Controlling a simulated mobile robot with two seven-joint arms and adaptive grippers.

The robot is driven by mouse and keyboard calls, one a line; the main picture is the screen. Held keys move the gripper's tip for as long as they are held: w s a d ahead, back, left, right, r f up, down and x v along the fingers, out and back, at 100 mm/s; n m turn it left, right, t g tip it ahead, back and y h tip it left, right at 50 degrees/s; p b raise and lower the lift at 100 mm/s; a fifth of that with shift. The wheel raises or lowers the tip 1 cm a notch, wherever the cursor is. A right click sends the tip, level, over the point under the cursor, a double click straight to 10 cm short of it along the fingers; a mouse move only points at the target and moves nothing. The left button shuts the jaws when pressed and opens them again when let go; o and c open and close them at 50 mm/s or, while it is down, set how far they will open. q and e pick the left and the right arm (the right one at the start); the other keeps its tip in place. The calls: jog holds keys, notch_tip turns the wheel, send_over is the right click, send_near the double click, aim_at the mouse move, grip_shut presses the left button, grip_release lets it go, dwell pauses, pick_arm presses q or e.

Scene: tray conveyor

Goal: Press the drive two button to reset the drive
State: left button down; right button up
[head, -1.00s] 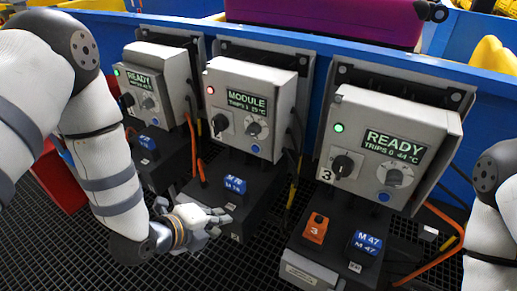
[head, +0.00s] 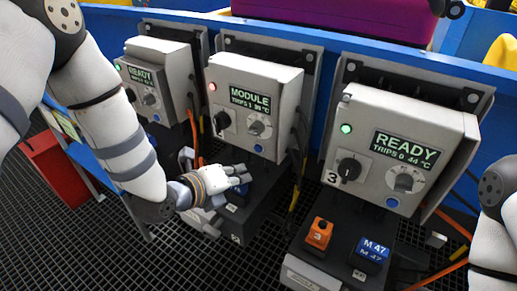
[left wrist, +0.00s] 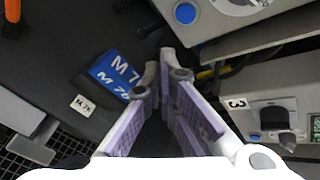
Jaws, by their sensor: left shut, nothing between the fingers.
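Drive two is the middle grey box (head: 284,88), with a red lamp (head: 212,87) and a display reading MODULE. Its round blue button (head: 258,148) is on the lower front face, under the grey dial. In the left wrist view a blue button (left wrist: 185,13) shows at the top, beyond the fingertips. My left gripper (head: 248,180) is shut and empty, below and slightly left of the button, apart from it. It is above the black base with a blue M-marked block (left wrist: 117,72). My right gripper is out of view.
The right box (head: 402,120), with label 3, a green lamp and READY, has an orange block (head: 319,233) and a blue M 47 block (head: 371,252) before it. The left box (head: 153,65) also reads READY. Orange cables (head: 192,132) hang between boxes. Black grating (head: 190,265) covers the floor.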

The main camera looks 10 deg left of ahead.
aim_at(264, 156)
pick_arm(q)
jog(key=shift+w+d+f+b, duration=0.15)
jog(key=shift+w+d, duration=0.15)
jog(key=shift+w, duration=0.5)
jog(key=shift+w+d+r+b, duration=0.15)
jog(key=shift+w+d, duration=0.15)
jog(key=shift+w, duration=0.55)
jog(key=shift+w+d+f+b, duration=0.15)
jog(key=shift+w+d, duration=0.15)
jog(key=shift+w, duration=0.5)
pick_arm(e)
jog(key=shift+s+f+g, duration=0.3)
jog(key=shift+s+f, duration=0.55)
pick_arm(q)
jog(key=shift+w, duration=0.1)
jog(key=shift+w+d, duration=0.15)
jog(key=shift+w, duration=0.15)
jog(key=shift+w+d, duration=0.15)
jog(key=shift+w, duration=0.25)
jog(key=shift+s+a+r+p, duration=0.25)
jog(key=shift+s+p, duration=0.1)
jog(key=shift+s, duration=0.25)
jog(key=shift+s+f, duration=0.2)
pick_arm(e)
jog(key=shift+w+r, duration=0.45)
